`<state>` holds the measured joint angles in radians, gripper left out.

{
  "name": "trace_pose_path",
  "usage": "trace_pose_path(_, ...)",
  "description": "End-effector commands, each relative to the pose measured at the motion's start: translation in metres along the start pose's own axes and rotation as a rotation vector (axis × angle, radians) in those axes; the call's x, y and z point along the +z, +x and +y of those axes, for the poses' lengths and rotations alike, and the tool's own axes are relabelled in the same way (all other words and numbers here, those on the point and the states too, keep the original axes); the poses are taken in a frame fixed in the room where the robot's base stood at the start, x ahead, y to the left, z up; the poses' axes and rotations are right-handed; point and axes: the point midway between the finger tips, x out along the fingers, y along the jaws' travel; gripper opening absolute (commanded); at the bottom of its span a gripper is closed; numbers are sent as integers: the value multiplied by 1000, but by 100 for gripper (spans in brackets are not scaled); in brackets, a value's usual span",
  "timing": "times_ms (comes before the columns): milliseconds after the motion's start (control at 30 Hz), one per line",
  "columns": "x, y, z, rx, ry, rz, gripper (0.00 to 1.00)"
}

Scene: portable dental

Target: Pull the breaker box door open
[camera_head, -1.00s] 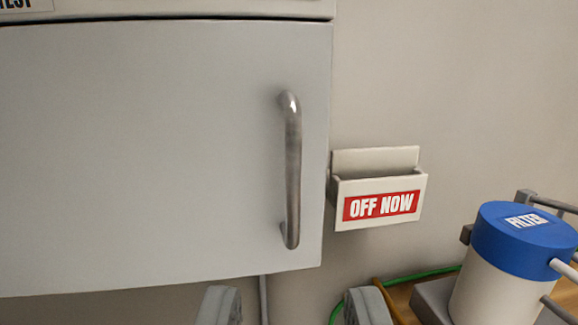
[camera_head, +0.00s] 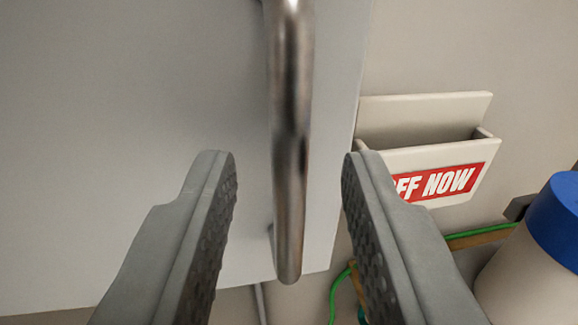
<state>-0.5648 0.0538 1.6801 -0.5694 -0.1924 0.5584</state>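The breaker box door (camera_head: 130,110) is a flat pale grey panel that fills the left of the view. It looks shut. Its metal bar handle (camera_head: 291,140) stands upright near the door's right edge, with its top end out of the picture. My gripper (camera_head: 288,160) is open, with one grey finger on the left of the handle and one on the right. Gaps show between the handle and both fingers, so they do not appear to touch it. How deep the handle sits between the fingers is hard to tell.
A white wall holder (camera_head: 430,155) with a red "OFF NOW" label is right of the door, close behind my right finger. A blue-topped white canister (camera_head: 520,270) stands at the lower right. A green cable (camera_head: 480,238) runs below the holder.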

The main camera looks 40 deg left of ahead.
Motion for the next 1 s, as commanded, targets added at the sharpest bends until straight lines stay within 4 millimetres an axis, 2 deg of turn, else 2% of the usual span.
trace_pose_path(233, 0, 0, 0, 0, 0, 0, 31)
trace_pose_path(400, 0, 0, 0, 0, 0, 0, 0)
trace_pose_path(767, 0, -5, 0, 0, 0, 0, 0)
trace_pose_path(867, -1, -14, 0, 0, 0, 1, 0)
trace_pose_path(1000, -1, -35, -1, 0, 0, 1, 0)
